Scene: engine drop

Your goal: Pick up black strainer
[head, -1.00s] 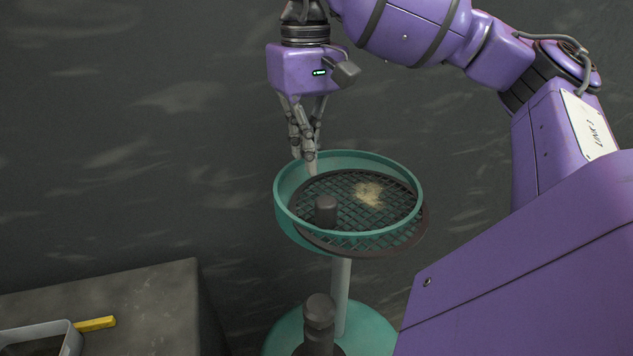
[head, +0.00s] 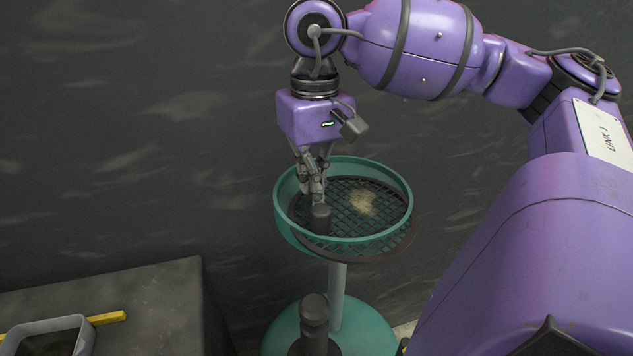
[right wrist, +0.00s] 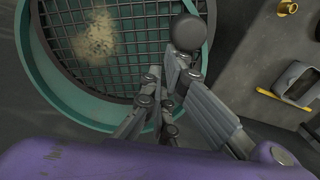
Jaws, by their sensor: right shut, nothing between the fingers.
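The black strainer (head: 372,214) is a round dark mesh disc with a tan patch on it. It lies tilted in the teal round tray (head: 403,190), its near edge showing below the tray's rim. Its black knob handle (head: 321,219) stands up at the near left side. My right gripper (head: 318,197) points down just behind the knob, shut and empty. In the right wrist view the fingers (right wrist: 165,85) are close beside the knob (right wrist: 187,33), with the mesh (right wrist: 130,35) to the left. Whether they touch the knob I cannot tell. My left gripper is not in view.
The tray stands on a grey post (head: 337,290) with a teal round base (head: 365,330). A black knobbed object (head: 314,315) stands in front. A dark table (head: 165,295) at lower left holds a grey bin (head: 20,333) and a yellow bar (head: 108,318).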

